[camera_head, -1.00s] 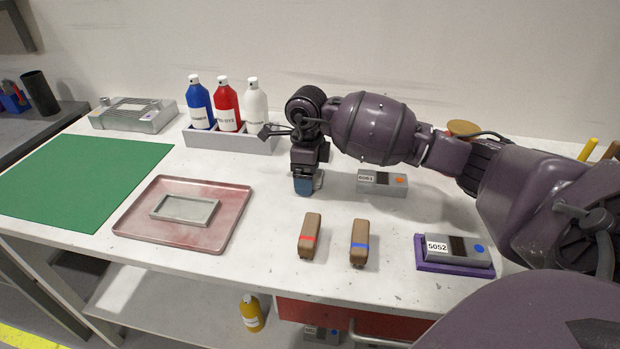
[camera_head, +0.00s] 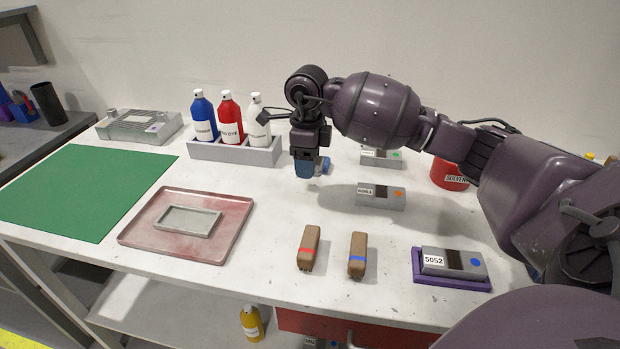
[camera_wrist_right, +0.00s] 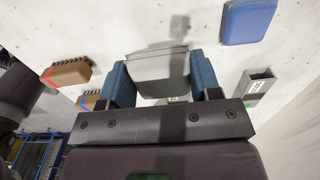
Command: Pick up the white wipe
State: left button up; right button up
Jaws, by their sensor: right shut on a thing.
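My right gripper (camera_head: 308,172) points down over the middle of the white table, and its blue fingers show on both sides in the right wrist view (camera_wrist_right: 162,82). It is shut on a pale grey-white folded pad, the white wipe (camera_wrist_right: 158,66). In the head view the fingers hide most of the wipe. A shadow on the table beyond it suggests it is held above the surface. A blue pad (camera_wrist_right: 248,21) lies flat on the table nearby, and it shows just behind the fingers in the head view (camera_head: 323,166). My left gripper is out of view.
Two brown brushes (camera_head: 309,248) (camera_head: 357,255) lie in front. Grey blocks (camera_head: 381,197) (camera_head: 382,158) and a red tin (camera_head: 449,176) stand right; another block sits on a purple base (camera_head: 452,282). A bottle rack (camera_head: 235,152), a pinkish tray (camera_head: 185,249) and a green mat (camera_head: 85,190) are left.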

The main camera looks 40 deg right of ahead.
notch_tip(320, 180, up, 13)
jog(key=p, duration=0.1)
jog(key=shift+f, duration=0.15)
